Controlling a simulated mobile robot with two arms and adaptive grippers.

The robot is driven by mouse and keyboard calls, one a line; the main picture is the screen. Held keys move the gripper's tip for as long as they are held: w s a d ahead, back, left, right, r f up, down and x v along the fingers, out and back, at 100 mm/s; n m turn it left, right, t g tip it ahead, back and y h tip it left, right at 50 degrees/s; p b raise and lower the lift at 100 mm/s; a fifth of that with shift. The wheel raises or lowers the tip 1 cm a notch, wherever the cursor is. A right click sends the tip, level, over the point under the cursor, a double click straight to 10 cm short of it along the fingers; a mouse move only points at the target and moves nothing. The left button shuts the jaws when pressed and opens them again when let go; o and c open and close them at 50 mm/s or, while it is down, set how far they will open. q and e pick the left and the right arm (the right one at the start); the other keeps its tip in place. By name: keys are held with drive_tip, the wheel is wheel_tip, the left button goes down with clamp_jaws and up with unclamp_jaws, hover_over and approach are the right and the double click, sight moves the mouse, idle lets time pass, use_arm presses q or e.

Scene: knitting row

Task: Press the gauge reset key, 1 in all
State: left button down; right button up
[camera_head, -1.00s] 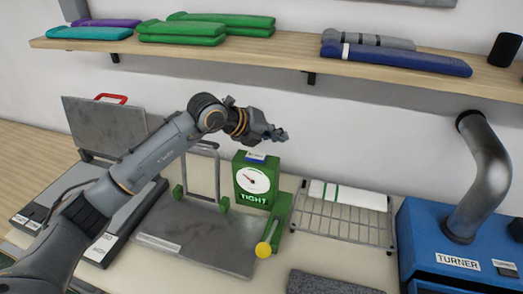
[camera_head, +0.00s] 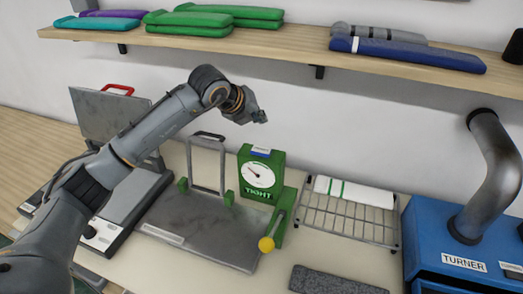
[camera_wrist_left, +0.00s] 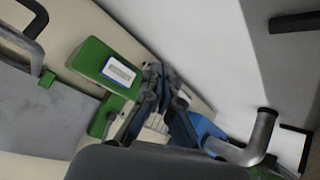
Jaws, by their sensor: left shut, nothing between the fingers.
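The green gauge (camera_head: 247,192) stands upright on the table, with a white round dial and the word TIGHT on its front. A small blue key with a pale label (camera_head: 261,152) sits on its top. In the left wrist view the key shows as a blue-edged white plate (camera_wrist_left: 118,72) on the green top (camera_wrist_left: 92,56). My left gripper (camera_head: 262,118) is shut and empty, above the gauge and apart from it. In the left wrist view its fingers (camera_wrist_left: 160,108) lie to the right of the key. My right gripper is not in view.
A lever with a yellow ball (camera_head: 266,244) stands at the gauge's right front. A grey plate with an upright frame (camera_head: 205,228) is to its left, a wire rack (camera_head: 345,222) to its right. A blue TURNER machine (camera_head: 425,235) is far right. A shelf (camera_head: 290,46) hangs above.

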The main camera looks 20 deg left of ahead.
sight(260, 151)
use_arm(q)
wheel_tip(260, 151, down, 7)
drive_tip(key=b, duration=0.3)
drive_tip(key=shift+f+b, duration=0.2)
drive_tip(key=shift+b, duration=0.1)
drive_tip(key=shift+f, duration=0.3)
drive_tip(key=shift+r, duration=0.1)
drive_tip(key=shift+b, duration=0.3)
idle(0.5)
drive_tip(key=shift+f+b, duration=0.4)
drive_tip(key=shift+b, duration=0.1)
drive_tip(key=shift+f+b, duration=0.5)
drive_tip(key=shift+b, duration=0.05)
idle(0.5)
idle(0.3)
drive_tip(key=shift+r+p, duration=0.3)
drive_tip(key=shift+r, duration=0.55)
